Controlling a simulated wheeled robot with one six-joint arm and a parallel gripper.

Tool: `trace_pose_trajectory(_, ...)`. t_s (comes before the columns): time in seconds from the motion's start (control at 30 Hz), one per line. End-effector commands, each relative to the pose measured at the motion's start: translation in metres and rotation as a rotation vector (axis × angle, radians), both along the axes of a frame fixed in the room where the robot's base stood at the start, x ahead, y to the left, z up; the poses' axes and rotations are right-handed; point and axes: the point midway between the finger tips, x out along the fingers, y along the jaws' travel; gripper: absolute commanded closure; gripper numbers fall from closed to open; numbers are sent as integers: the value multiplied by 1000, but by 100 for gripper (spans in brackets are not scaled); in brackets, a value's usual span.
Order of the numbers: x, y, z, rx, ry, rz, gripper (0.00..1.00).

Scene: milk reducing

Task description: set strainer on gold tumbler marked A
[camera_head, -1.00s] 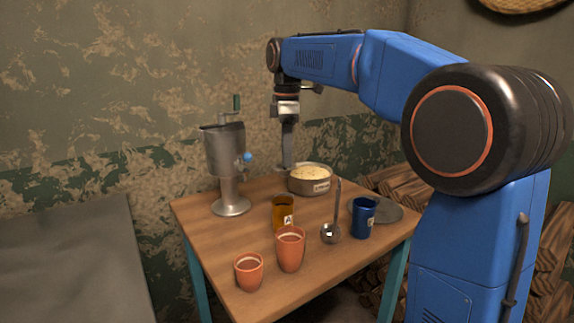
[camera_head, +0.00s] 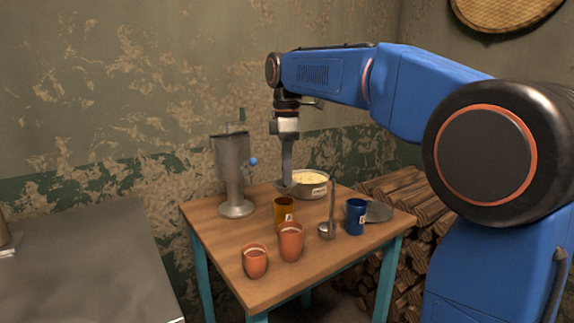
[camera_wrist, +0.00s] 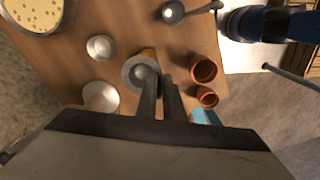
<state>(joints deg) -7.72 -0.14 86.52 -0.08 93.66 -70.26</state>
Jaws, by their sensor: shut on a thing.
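The gold tumbler (camera_head: 284,210) stands upright on the table with a small label on its front; I cannot read the label's mark. My gripper (camera_head: 287,182) points down, shut on the strainer (camera_head: 281,188), just above and behind the tumbler in the head view. In the wrist view the strainer (camera_wrist: 131,72) is a grey round dish at the tips of my gripper (camera_wrist: 157,88). A bit of the gold tumbler (camera_wrist: 149,52) shows past its rim; the strainer hides the rest. The strainer looks apart from the tumbler.
Two terracotta cups (camera_head: 290,242) stand in front of the tumbler.

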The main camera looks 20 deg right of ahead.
Motion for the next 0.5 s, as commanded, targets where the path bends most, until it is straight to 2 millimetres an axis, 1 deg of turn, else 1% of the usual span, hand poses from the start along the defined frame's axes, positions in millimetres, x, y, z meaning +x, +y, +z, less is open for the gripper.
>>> trace_pose_trajectory(0.3,-1,0,-26,0,1,0,100)
trace_pose_trajectory(0.5,0,0,-39,0,0,0,100)
